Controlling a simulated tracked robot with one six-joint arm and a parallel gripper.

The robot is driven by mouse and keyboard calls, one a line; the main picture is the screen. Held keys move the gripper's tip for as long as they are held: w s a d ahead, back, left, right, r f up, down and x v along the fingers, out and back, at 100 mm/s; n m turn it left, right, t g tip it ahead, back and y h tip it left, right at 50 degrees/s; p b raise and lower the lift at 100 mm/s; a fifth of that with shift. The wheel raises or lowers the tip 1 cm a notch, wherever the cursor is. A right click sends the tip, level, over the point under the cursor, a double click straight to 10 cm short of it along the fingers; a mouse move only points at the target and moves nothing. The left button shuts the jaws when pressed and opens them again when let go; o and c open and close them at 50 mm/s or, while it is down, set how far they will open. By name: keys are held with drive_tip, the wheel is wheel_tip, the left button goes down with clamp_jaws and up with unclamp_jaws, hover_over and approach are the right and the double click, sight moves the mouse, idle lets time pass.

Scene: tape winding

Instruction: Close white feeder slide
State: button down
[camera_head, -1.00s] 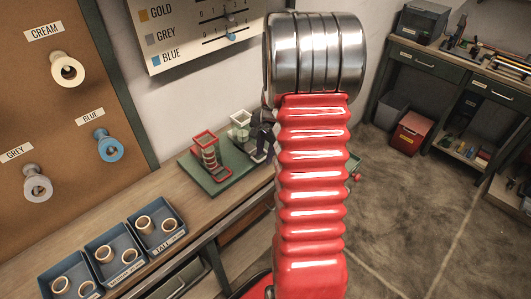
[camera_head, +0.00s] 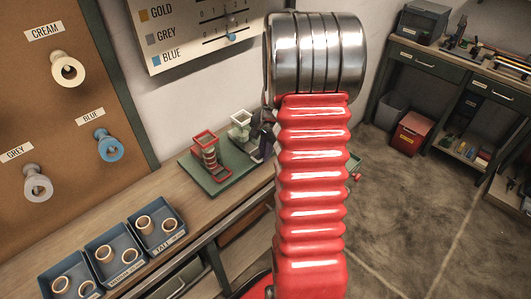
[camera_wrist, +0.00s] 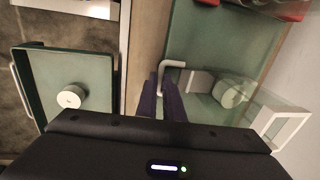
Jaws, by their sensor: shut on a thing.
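The white feeder (camera_head: 241,128) stands at the back of a green base plate on the bench. In the wrist view its pale round body (camera_wrist: 228,94) lies right of my fingers, with a square white frame (camera_wrist: 284,126) further right. The white slide handle (camera_wrist: 172,64) is a bent bar at my fingertips. My gripper (camera_wrist: 162,98) is shut on this handle, its dark purple fingers close together. In the head view my gripper (camera_head: 264,137) is beside the feeder's right side, and my arm hides part of it. How far the slide is out is hard to tell.
A red feeder (camera_head: 208,155) stands on the same green plate (camera_head: 215,185), left of the white one. Blue trays of rings (camera_head: 118,262) stand on the bench.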

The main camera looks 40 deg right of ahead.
sight(257, 154)
idle(0.8)
drive_tip(key=shift+w+r, duration=0.1)
drive_tip(key=shift+w, duration=1.45)
drive_tip(key=c, duration=1.9)
unclamp_jaws()
wheel_tip(257, 154, up, 13)
drive_tip(key=s, duration=0.2)
drive_tip(key=shift+s+r, duration=0.2)
